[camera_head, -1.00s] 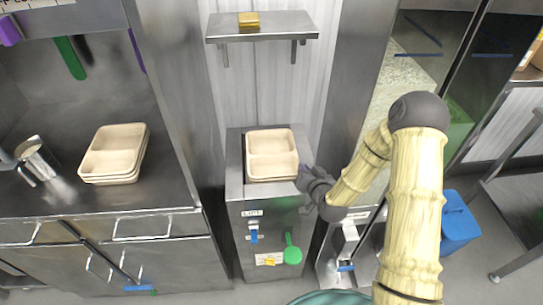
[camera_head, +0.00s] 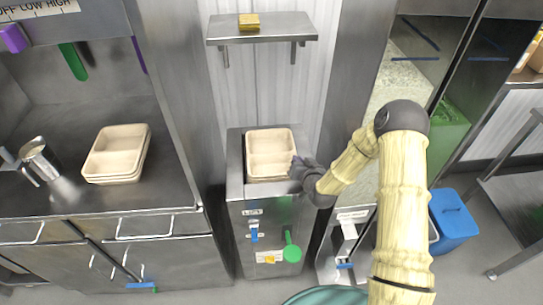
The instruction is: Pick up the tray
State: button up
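A beige two-compartment tray (camera_head: 270,142) sits on top of the steel dispenser cabinet in the middle. A stack of similar beige trays (camera_head: 116,152) lies on the steel counter at the left. My gripper (camera_head: 296,164) is at the right edge of the middle tray, coming in from the right on my arm. The fingertips are small and dark against the tray's edge, so I cannot tell whether they are open or shut on it. The tray rests level on the cabinet.
A steel dispenser (camera_head: 262,215) with a green scoop (camera_head: 291,250) on its front stands under the tray. A small shelf (camera_head: 262,31) with a yellow sponge (camera_head: 249,21) hangs above. A metal jug (camera_head: 40,158) stands on the left counter. A blue bin (camera_head: 453,218) is at the right.

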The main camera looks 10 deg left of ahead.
jog(key=shift+f, duration=0.15)
grip_shut()
jog(key=shift+d, duration=0.15)
notch_tip(320, 180, up, 10)
jog(key=b, duration=0.1)
dwell(0.7)
dwell(0.4)
